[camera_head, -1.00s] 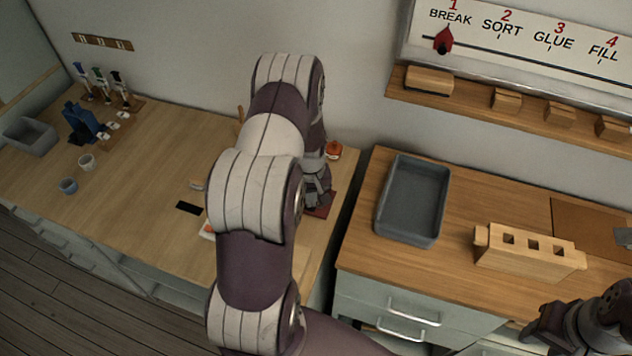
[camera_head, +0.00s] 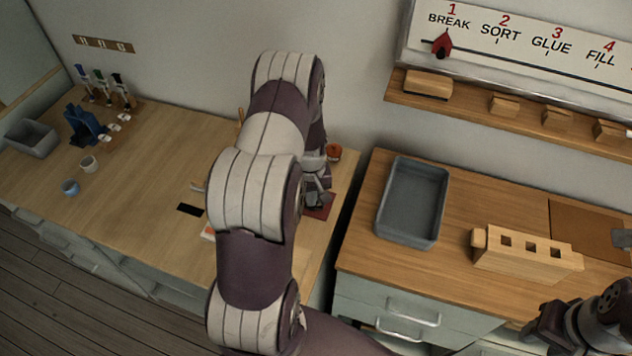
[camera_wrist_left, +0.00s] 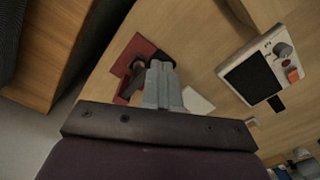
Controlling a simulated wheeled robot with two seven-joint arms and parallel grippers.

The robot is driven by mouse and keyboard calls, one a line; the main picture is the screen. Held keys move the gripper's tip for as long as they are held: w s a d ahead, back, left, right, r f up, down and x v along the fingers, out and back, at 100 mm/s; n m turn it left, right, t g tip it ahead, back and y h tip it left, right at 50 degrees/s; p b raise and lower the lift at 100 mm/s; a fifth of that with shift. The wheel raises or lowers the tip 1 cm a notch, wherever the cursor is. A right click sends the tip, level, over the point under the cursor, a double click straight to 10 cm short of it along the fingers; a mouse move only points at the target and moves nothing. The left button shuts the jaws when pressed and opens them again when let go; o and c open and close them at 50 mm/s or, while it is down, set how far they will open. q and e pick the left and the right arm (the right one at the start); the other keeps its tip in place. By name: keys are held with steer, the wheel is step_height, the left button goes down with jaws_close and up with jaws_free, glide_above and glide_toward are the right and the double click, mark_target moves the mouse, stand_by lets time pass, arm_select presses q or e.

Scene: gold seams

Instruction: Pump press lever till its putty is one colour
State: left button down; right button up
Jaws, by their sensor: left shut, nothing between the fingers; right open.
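The press seems to stand on a dark red base (camera_head: 320,210), mostly hidden behind my left arm in the head view. In the left wrist view the red base (camera_wrist_left: 136,48) shows with a dark part on it, partly behind my fingers. I cannot tell lever from body there, and the putty's colour cannot be made out. My left gripper (camera_head: 318,199) is shut and empty, over or beside the base; its closed fingers (camera_wrist_left: 162,88) show in the wrist view. Contact with the lever cannot be told. My right gripper (camera_head: 538,332) is open at the bottom right, away from the press.
A panel with a dark screen and knobs (camera_wrist_left: 258,72) lies near the press. An orange-red jar (camera_head: 333,153) stands behind it. A gap separates this table from the right counter, with a grey tray (camera_head: 413,202) and wooden block (camera_head: 527,250).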

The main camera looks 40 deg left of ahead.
arm_select(q)
steer(key=shift+s+f+b, duration=0.1)
steer(key=shift+f+b, duration=0.4)
steer(key=shift+f, duration=0.25)
stand_by(0.8)
steer(key=shift+r+p, duration=0.75)
steer(key=shift+r, duration=0.05)
steer(key=shift+f+b, duration=0.6)
steer(key=shift+f, duration=0.2)
stand_by(0.6)
steer(key=shift+r+p, duration=0.65)
steer(key=shift+r, duration=0.15)
